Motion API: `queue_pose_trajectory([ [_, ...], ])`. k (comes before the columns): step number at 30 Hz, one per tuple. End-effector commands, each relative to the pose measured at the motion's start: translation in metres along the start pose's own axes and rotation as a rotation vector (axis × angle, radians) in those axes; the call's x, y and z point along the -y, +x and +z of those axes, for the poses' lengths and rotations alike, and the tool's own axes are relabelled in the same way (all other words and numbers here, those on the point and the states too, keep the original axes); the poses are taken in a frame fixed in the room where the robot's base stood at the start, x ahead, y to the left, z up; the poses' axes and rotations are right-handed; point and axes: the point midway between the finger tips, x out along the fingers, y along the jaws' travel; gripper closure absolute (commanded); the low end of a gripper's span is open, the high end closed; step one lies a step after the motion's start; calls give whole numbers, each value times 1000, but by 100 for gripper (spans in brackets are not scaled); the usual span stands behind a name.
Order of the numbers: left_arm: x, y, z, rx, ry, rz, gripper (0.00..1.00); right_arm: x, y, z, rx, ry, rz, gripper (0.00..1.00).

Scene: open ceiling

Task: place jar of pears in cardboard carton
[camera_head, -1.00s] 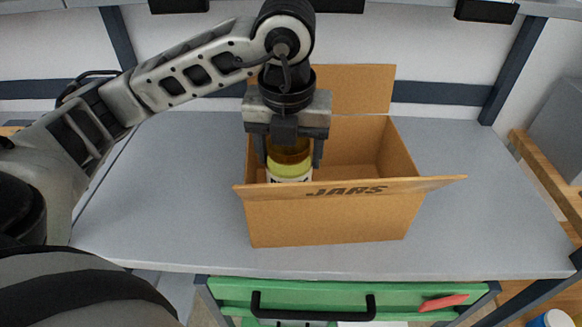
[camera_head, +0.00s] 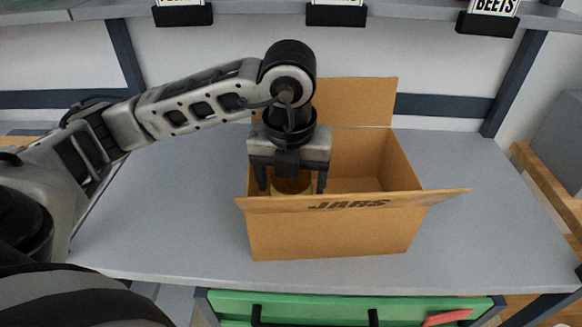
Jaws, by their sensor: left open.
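The open cardboard carton (camera_head: 330,235), marked "JARS" on its front flap, stands on the grey table with its back flap raised. The jar of pears (camera_head: 292,185), with a yellowish top, is inside the carton's left part; its lower part is hidden behind the front flap. My left gripper (camera_head: 292,188) points straight down over the jar, its open fingers on either side of it. Whether the fingers touch the jar cannot be told. My right gripper is not in view.
The grey table (camera_head: 170,215) is clear on both sides of the carton. A green drawer (camera_head: 340,306) with a dark handle lies below the front edge.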

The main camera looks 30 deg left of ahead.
Motion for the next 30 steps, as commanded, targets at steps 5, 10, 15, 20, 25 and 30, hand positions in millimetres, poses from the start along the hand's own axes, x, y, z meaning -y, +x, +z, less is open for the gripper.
queue_pose_trajectory([
  [5,1,-21,1,4,1,-5,25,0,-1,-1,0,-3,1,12],
  [10,0,-62,2,8,1,-4,25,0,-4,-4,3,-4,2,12],
  [15,0,-96,2,7,0,-2,25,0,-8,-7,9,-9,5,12],
  [20,0,-115,1,4,-1,-1,25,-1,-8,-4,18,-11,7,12],
  [25,0,-122,0,0,-1,0,25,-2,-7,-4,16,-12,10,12],
  [30,0,-122,0,-1,0,0,25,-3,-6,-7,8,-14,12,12],
])
